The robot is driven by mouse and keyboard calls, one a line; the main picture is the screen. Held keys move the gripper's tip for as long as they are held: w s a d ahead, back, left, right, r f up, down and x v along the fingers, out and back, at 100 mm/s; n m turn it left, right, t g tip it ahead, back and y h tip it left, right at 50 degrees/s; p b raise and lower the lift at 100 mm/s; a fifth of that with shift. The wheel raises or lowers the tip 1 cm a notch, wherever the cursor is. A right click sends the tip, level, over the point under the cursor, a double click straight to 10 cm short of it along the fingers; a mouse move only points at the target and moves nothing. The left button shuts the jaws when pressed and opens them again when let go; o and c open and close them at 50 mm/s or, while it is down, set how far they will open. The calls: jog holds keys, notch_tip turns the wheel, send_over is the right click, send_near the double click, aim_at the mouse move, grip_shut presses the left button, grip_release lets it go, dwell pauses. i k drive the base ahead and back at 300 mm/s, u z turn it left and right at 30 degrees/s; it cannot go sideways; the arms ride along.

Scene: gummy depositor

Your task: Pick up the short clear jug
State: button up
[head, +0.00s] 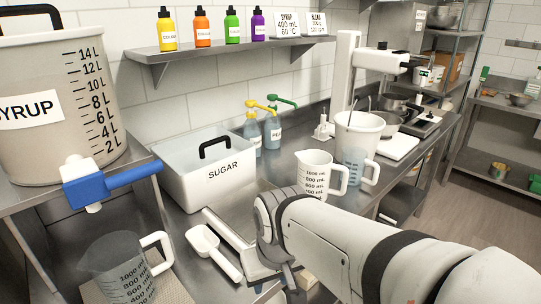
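A short see-through grey jug (122,276) with a white handle and black mL marks stands upright at the lower left, below the syrup tank's tap. Its bottom is cut off by the picture edge. My gripper (268,252) is at the lower middle, to the right of this jug and apart from it. My wrist and the angle hide the fingertips, so I cannot tell whether they are open or shut. A white jug (314,176) and a taller clear jug (355,165) with bluish contents stand further back, beyond my arm.
The syrup tank (60,105) with its blue-handled tap (110,183) rises over the jug's left side. A white scoop (204,243) lies between jug and gripper. The sugar bin (212,180) stands behind. Pump bottles (272,130) stand near the wall.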

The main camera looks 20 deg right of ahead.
aim_at(358, 169)
jog(key=u, duration=2.6)
jog(key=k, duration=2.45)
jog(key=z, duration=1.35)
jog(key=i, duration=0.95)
jog(key=z, duration=0.05)
